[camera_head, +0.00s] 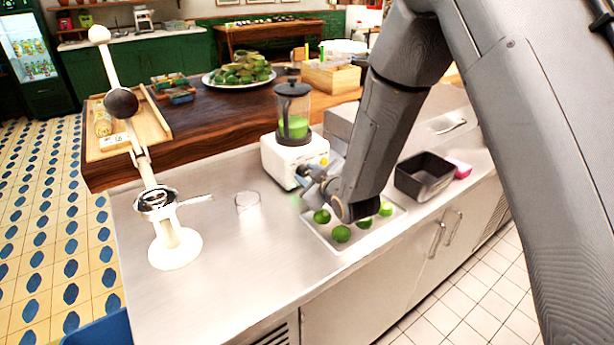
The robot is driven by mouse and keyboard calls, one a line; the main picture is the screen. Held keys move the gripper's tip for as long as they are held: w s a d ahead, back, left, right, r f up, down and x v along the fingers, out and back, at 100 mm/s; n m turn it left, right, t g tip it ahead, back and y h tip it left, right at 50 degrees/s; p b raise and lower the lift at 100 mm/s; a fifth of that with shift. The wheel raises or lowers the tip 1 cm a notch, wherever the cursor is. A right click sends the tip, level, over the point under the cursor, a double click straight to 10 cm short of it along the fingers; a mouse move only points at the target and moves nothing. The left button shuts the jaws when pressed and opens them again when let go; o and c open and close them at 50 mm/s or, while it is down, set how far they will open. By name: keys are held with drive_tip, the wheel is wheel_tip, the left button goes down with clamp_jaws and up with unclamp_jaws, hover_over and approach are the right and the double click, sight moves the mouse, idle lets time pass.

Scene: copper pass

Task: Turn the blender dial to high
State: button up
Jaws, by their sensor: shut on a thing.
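The blender has a white base (290,158) and a clear jug (293,105) with a dark lid and green contents. It stands upright on the steel counter. My gripper (304,174) is at the lower front right of the base, shut on what appears to be the blender dial. The dial itself is hidden by the fingers, so its setting cannot be read.
A tray (338,252) of limes lies under my wrist. A white citrus press (174,245) and a clear glass (247,202) stand to the left. A dark bin (424,176) and a pink item (459,167) sit to the right.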

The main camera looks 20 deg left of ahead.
drive_tip(key=o, duration=1)
drive_tip(key=shift+o, duration=0.2)
drive_tip(key=b+v, duration=0.2)
drive_tip(key=v, duration=0.6)
drive_tip(key=shift+a, duration=0.1)
